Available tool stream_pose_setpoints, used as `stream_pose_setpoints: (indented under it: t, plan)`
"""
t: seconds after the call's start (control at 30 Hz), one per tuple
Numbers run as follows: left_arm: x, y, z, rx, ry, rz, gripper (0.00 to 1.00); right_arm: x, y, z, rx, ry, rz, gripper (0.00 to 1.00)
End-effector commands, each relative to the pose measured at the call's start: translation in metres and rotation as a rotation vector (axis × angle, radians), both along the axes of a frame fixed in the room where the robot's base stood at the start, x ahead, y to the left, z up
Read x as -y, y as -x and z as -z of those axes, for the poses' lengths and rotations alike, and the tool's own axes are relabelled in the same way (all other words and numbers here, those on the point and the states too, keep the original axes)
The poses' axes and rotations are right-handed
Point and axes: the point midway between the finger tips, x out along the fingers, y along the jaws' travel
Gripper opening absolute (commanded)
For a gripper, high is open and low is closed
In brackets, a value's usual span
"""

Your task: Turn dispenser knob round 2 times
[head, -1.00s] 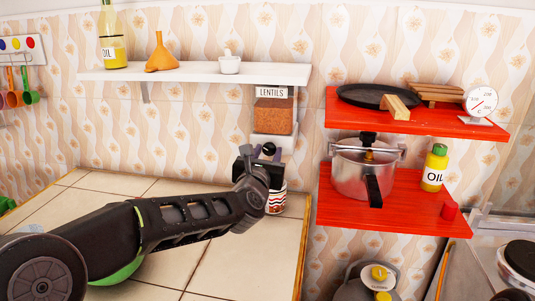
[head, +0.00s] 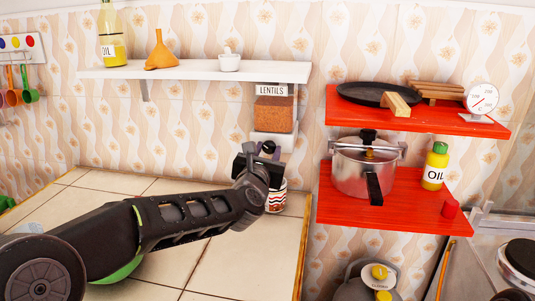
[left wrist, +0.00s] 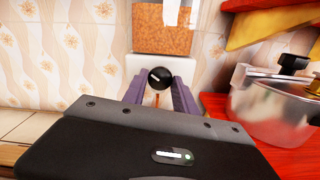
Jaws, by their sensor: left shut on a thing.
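The lentil dispenser (head: 273,114) hangs on the wall under the white shelf, with a "LENTILS" label and a clear box of brown lentils; it also shows in the left wrist view (left wrist: 165,40). Its black round knob (head: 268,147) is on the white lower part and shows in the left wrist view (left wrist: 160,77) with a light mark on it. My left gripper (left wrist: 160,90) is at the knob, with its purple fingers on either side, shut on it. A patterned jar (head: 276,197) stands below the dispenser, partly hidden by my gripper. My right gripper is not in view.
Red shelves at right hold a pressure cooker (head: 364,168), a yellow oil bottle (head: 434,167), a black pan (head: 376,95) and a dial scale (head: 482,101). The white shelf (head: 195,73) is above. The tiled counter (head: 120,186) is mostly clear.

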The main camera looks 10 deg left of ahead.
Motion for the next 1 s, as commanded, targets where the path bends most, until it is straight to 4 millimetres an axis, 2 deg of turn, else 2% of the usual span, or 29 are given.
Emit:
stream_pose_setpoints:
  t: [0.5,1.0]
  plan:
    - [0.001,0.0,0.001,0.001,-0.399,0.001,0.0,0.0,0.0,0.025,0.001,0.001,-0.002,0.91]
    - [0.0,0.0,-0.001,-0.002,-0.874,0.001,0.0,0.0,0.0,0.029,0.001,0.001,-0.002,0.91]
